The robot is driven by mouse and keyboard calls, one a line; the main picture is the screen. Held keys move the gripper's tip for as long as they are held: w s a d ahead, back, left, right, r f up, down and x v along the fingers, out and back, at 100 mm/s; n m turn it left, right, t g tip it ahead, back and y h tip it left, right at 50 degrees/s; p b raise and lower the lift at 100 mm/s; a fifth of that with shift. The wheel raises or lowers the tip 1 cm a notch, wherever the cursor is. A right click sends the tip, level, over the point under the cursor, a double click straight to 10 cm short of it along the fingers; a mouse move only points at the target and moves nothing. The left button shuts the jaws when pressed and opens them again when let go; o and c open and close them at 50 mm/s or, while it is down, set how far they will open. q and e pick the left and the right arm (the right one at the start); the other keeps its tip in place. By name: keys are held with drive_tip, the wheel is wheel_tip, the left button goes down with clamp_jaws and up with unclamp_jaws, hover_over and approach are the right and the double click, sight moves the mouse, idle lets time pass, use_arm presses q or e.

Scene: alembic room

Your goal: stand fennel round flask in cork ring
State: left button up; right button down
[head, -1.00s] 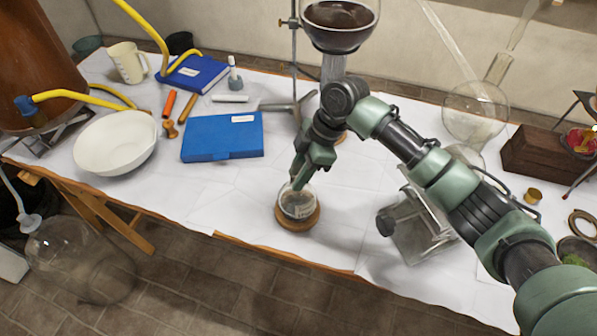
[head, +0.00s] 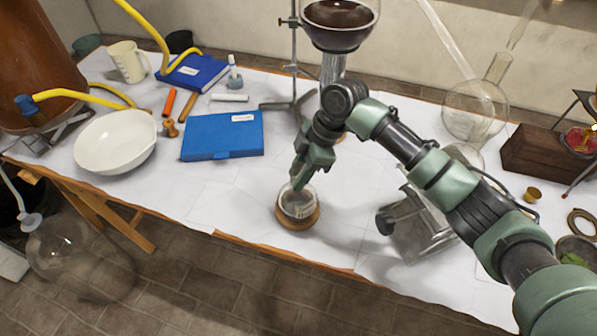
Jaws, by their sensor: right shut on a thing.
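The round glass flask (head: 297,203) sits in the cork ring (head: 298,222) near the front edge of the table. It looks upright, with its round bottom inside the ring. My right gripper (head: 299,184) comes down from above and is shut on the flask at its neck. The fingers hide most of the neck. The label on the flask is too small to read. My left gripper is not in view.
A blue case (head: 222,137) and a white bowl (head: 115,142) lie to the left. A stand base (head: 290,106) is behind. White table cover is clear left of the ring.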

sight(294, 165)
idle(1.1)
drive_tip(key=shift+f, duration=0.25)
idle(0.7)
drive_tip(key=c, duration=0.9)
unclamp_jaws()
drive_tip(key=shift+c, duration=0.2)
drive_tip(key=shift+f, duration=0.1)
drive_tip(key=shift+r+p, duration=0.2)
drive_tip(key=shift+p, duration=0.15)
drive_tip(key=shift+r+p, duration=3.25)
drive_tip(key=shift+r, duration=0.15)
